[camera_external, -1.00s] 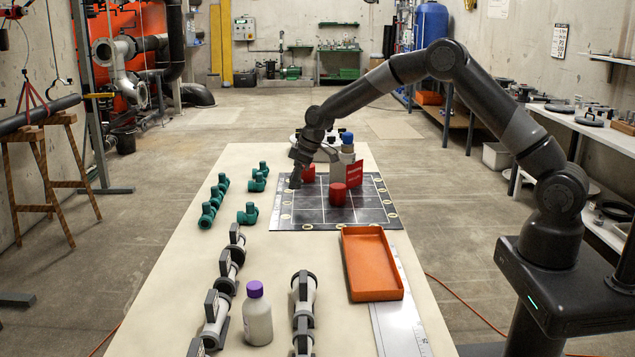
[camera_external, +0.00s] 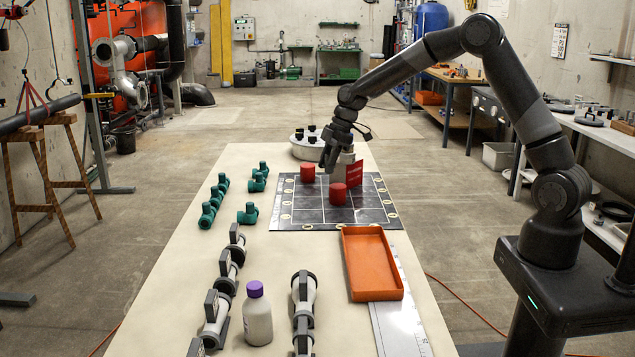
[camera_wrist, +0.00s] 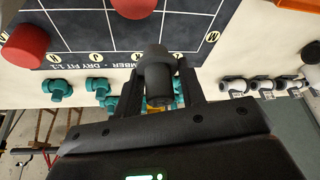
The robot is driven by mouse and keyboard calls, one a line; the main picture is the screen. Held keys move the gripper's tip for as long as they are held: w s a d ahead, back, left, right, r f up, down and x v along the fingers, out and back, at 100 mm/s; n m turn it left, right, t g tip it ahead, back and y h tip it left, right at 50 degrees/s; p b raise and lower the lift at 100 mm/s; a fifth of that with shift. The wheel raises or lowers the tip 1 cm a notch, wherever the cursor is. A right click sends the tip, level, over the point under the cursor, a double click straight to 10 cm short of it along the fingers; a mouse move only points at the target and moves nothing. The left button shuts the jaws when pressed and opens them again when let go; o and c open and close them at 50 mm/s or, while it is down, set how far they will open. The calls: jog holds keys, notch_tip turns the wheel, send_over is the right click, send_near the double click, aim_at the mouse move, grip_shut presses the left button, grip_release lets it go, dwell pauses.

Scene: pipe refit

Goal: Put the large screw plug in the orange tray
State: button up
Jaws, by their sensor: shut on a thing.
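My gripper (camera_external: 328,167) is raised over the back of the dark grid mat (camera_external: 311,217). In the wrist view its fingers (camera_wrist: 160,92) are shut on a dark grey, stepped cylindrical plug (camera_wrist: 157,70), which looks like the large screw plug. In the external view the plug is hard to tell from the dark fingers. The orange tray (camera_external: 373,266) lies empty at the right side of the table, nearer than the mat and well apart from my gripper.
Red cylinders (camera_external: 338,194) and (camera_external: 307,173) stand on the mat, near a red sign (camera_external: 355,172). A round holder with black knobs (camera_external: 306,149) is behind. Teal fittings (camera_external: 248,214), grey valves (camera_external: 303,290) and a purple-capped bottle (camera_external: 257,315) stand left of the tray.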

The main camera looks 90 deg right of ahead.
jog(key=s+a+n+g+y, duration=0.1)
jog(key=s+a+n+g, duration=0.1)
jog(key=s+a+n, duration=0.5)
jog(key=s+a+n+g+y, duration=0.1)
jog(key=s+a+n, duration=0.25)
jog(key=a, duration=0.55)
jog(key=s+a+n+g+y, duration=0.1)
jog(key=s+a+n+g, duration=0.1)
jog(key=s+a+n, duration=0.5)
send_over(372, 268)
jog(key=d, duration=0.1)
jog(key=shift+m, duration=0.45)
notch_tip(372, 268, down, 7)
jog(key=shift+w+d+r, duration=0.1)
jog(key=shift+w+r, duration=0.05)
jog(key=shift+r, duration=0.05)
jog(key=shift+f, duration=1.95)
jog(key=shift+f, duration=0.1)
jog(key=o, duration=1)
jog(key=shift+c, duration=0.2)
